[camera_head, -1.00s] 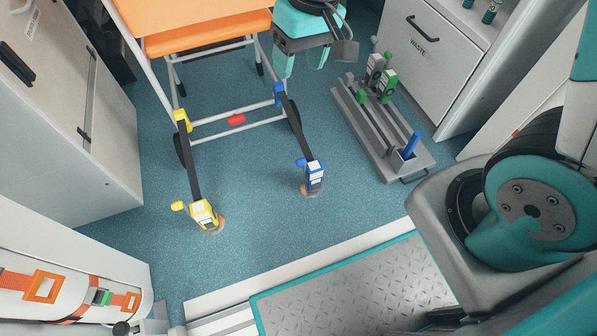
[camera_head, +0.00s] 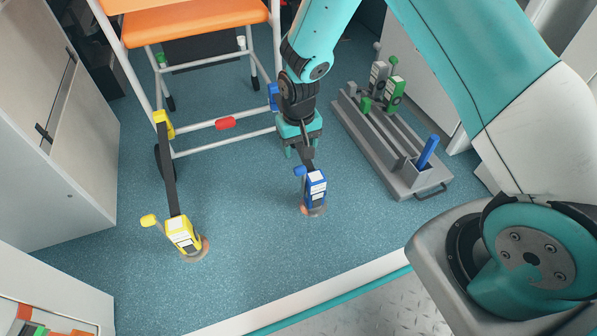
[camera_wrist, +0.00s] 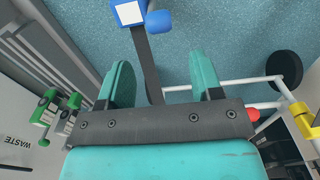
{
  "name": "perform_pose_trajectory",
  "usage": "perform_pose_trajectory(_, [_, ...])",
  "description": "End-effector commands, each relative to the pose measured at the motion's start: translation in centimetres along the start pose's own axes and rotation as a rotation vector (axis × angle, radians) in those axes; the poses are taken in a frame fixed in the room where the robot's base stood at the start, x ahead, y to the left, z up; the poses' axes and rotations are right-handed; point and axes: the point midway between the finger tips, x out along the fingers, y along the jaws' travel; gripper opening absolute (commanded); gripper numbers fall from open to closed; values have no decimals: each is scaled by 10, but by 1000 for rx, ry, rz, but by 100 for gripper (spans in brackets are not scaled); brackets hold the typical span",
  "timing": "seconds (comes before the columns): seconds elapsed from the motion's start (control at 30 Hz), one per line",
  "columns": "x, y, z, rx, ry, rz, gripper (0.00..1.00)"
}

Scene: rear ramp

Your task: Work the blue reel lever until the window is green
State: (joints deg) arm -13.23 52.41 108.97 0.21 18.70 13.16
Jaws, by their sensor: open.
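The blue reel (camera_head: 315,190) stands on a round floor fitting. Its blue lever (camera_head: 300,171) sticks out at the upper left of its body. In the wrist view the reel (camera_wrist: 128,13) is at the top edge, with the lever's rounded end (camera_wrist: 159,21) beside it. A white patch shows on the reel, but I cannot make out a window or its colour. My gripper (camera_head: 299,151) is open above and just behind the reel, apart from the lever. In the wrist view the black strap (camera_wrist: 149,68) runs beneath the space between my fingers (camera_wrist: 161,78).
A yellow reel (camera_head: 184,236) with its own lever stands on the floor at left. The orange-seated chair (camera_head: 215,26) is behind, its white frame close to my gripper. A grey rack (camera_head: 398,170) with green and grey pieces is at right. Open blue floor lies between the reels.

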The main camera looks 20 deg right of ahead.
Motion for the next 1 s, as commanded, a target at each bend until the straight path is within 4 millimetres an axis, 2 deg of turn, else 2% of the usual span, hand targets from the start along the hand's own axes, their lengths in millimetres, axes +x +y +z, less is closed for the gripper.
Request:
perform_pose_trajectory(0.03, [20,0,0,0,-2,0,60])
perform_pose_trajectory(0.1, [35,0,0,0,-1,0,60])
perform_pose_trajectory(0.33, [74,0,0,0,0,-1,60])
perform_pose_trajectory(0.5, [86,0,0,0,0,-1,60])
perform_pose_trajectory(0.83, [88,0,0,-1,1,-1,60])
perform_pose_trajectory(0.87, [88,0,0,-1,1,-1,55])
perform_pose_trajectory(1.0, [88,0,0,-1,1,-1,23])
